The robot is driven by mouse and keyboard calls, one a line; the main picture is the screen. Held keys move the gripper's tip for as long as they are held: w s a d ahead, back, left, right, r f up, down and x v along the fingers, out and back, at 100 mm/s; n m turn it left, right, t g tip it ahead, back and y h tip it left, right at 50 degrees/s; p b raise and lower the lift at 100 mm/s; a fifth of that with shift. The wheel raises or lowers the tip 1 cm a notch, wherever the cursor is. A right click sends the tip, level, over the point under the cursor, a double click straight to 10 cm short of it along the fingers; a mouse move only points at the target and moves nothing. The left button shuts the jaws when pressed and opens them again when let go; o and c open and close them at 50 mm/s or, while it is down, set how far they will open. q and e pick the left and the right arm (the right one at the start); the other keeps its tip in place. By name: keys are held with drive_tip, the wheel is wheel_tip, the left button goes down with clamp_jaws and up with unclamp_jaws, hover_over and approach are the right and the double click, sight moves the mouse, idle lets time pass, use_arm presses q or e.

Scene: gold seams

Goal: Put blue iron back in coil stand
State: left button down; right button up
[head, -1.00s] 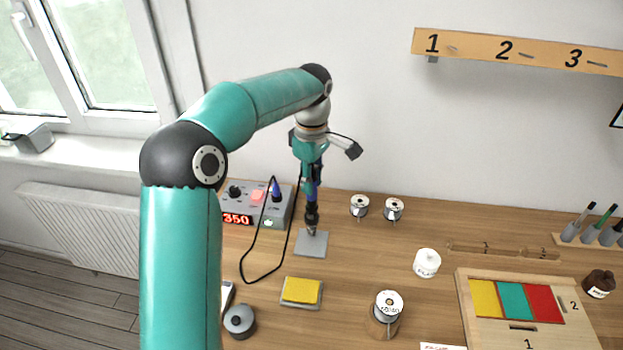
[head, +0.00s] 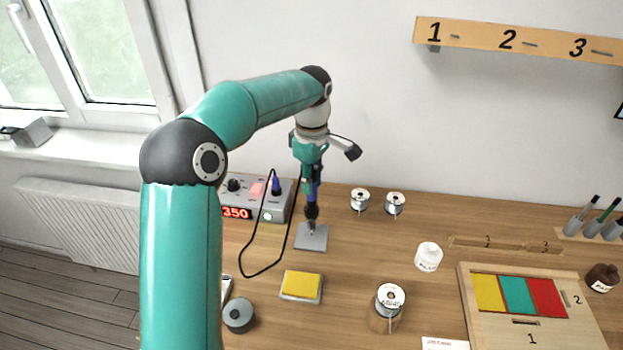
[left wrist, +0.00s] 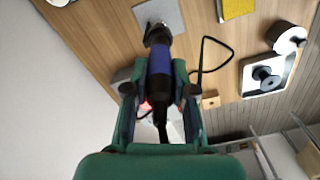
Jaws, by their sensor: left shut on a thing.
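The blue iron (head: 313,189) is upright in my left gripper (head: 310,176), its black front end pointing down. The coil stand (head: 311,240) has a grey square base on the table. The iron's lower end is right above or in the stand's holder; I cannot tell which, as the tip is hidden. In the left wrist view, the iron (left wrist: 160,72) lies between the two fingers of my left gripper (left wrist: 160,92), which are shut on it. The stand's grey base (left wrist: 162,14) shows beyond its front end. My right gripper is out of view.
The soldering station (head: 250,210) reading 350 stands behind left, with a black cable looping over the table. A yellow sponge (head: 301,286), a solder spool (head: 390,300), a white jar (head: 428,257) and a wooden board (head: 468,300) lie in front and right. Two small spools (head: 360,199) stand behind.

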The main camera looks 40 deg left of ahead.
use_arm(q)
drive_tip(key=shift+f, duration=0.1)
drive_tip(key=shift+c, duration=2)
unclamp_jaws()
drive_tip(key=shift+r+p, duration=3.25)
drive_tip(key=shift+r, duration=0.3)
drive_tip(key=shift+f, duration=0.1)
